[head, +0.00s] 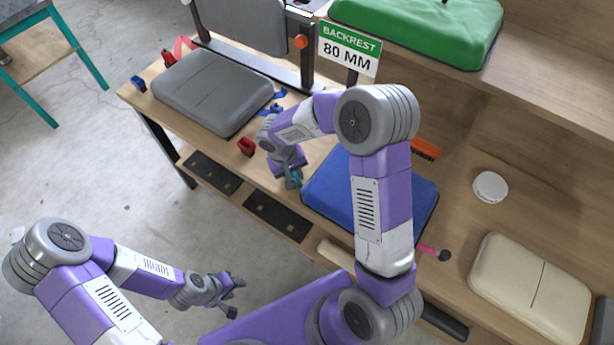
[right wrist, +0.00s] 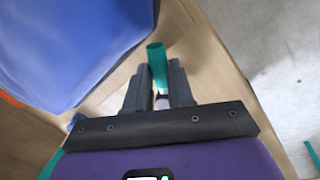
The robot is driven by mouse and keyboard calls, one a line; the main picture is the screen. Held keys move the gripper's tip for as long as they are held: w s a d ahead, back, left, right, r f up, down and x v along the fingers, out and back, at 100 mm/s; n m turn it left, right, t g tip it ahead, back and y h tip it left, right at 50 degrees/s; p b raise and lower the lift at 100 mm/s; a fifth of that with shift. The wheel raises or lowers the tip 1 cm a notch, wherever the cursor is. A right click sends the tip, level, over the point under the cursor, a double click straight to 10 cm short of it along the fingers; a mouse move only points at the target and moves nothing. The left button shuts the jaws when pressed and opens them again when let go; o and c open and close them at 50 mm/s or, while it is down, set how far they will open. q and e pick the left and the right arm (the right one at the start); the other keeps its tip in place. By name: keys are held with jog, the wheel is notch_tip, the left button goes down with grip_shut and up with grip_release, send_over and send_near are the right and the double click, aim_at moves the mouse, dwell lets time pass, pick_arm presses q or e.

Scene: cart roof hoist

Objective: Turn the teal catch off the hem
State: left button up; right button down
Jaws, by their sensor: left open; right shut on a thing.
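The teal catch (right wrist: 156,62) stands up between the two fingers of my right gripper (right wrist: 158,84) in the right wrist view. The gripper is shut on it. In the head view only a small teal bit of the catch (head: 297,179) shows beside my right gripper (head: 293,181), at the bench's front edge. The blue cushion (head: 323,190) lies just right of it, partly hidden by my right arm; it also shows in the right wrist view (right wrist: 70,45). I cannot make out a hem. My left gripper (head: 231,296) is open and empty, low over the floor.
A grey cushion (head: 205,88) lies on the bench's left part, with red clamps (head: 246,147) near it. A cream cushion (head: 530,285), white round tin (head: 490,187) and orange brush (head: 425,149) lie right. A backrest sign (head: 348,50) stands behind.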

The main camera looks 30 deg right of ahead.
jog(key=m, duration=0.1)
jog(key=a+m+b, duration=0.1)
jog(key=m, duration=0.1)
jog(key=shift+w+a, duration=0.1)
jog(key=shift+w, duration=0.1)
jog(key=m, duration=0.1)
jog(key=a+m, duration=0.1)
jog(key=shift+w+m+g, duration=0.3)
jog(key=shift+g, duration=0.1)
jog(key=m, duration=0.1)
jog(key=w+m, duration=0.1)
jog(key=m, duration=0.1)
jog(key=shift+a+r+g+y, duration=0.1)
jog(key=shift+a+g+y, duration=0.2)
jog(key=shift+a, duration=0.1)
jog(key=shift+w+a+m+y+p, duration=0.2)
jog(key=shift+m+p, duration=0.15)
jog(key=shift+m, duration=0.4)
jog(key=shift+w+a+m+y+p, duration=0.15)
jog(key=shift+m+p, duration=0.15)
jog(key=shift+m, duration=0.45)
jog(key=shift+d, duration=0.1)
jog(key=c, duration=1)
grip_release()
jog(key=shift+o, duration=0.2)
